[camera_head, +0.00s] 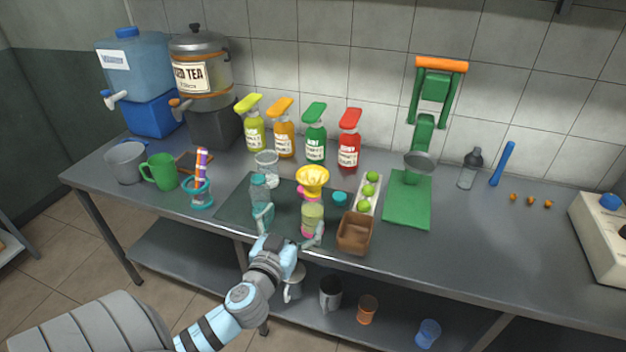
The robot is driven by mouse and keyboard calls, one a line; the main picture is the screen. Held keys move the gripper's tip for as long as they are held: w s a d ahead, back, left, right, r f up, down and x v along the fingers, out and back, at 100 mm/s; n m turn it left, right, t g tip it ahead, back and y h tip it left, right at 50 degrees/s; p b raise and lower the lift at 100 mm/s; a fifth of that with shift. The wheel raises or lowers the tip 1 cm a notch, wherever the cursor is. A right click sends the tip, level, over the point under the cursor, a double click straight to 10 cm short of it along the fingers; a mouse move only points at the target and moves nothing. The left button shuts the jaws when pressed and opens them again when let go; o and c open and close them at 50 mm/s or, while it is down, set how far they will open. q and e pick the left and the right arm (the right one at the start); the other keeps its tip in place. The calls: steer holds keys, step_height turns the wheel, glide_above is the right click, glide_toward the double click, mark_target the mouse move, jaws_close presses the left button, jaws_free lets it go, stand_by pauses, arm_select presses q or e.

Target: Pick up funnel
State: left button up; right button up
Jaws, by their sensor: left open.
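The yellow funnel (312,179) sits upright in the middle of the table, at the top of a clear bottle (312,214) with pale green contents and pink at its base. My left gripper (291,222) reaches in from the front with its fingers spread apart. One finger is by the lower part of the bottle and the other is by a teal-topped bottle (261,192) to the left. I see nothing held between the fingers, and the funnel is farther back than the gripper. My right gripper is not in view.
A brown box (355,232) stands just right of the bottle, with a tray of green limes (369,192) behind it. Several syrup bottles (315,135) line the back. A green press (433,100) stands to the right. The front-right tabletop is clear.

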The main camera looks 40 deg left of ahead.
mark_target(317, 168)
arm_select(q)
steer(key=shift+t, duration=0.3)
steer(key=x, duration=0.4)
steer(key=r+p+x, duration=0.1)
steer(key=x, duration=0.4)
steer(key=r+p+x, duration=0.1)
steer(key=x, duration=0.4)
steer(key=shift+s+a, duration=0.1)
steer(key=shift+a, duration=0.1)
steer(key=shift+w, duration=0.3)
steer(key=shift+s, duration=0.1)
steer(key=c, duration=1.1)
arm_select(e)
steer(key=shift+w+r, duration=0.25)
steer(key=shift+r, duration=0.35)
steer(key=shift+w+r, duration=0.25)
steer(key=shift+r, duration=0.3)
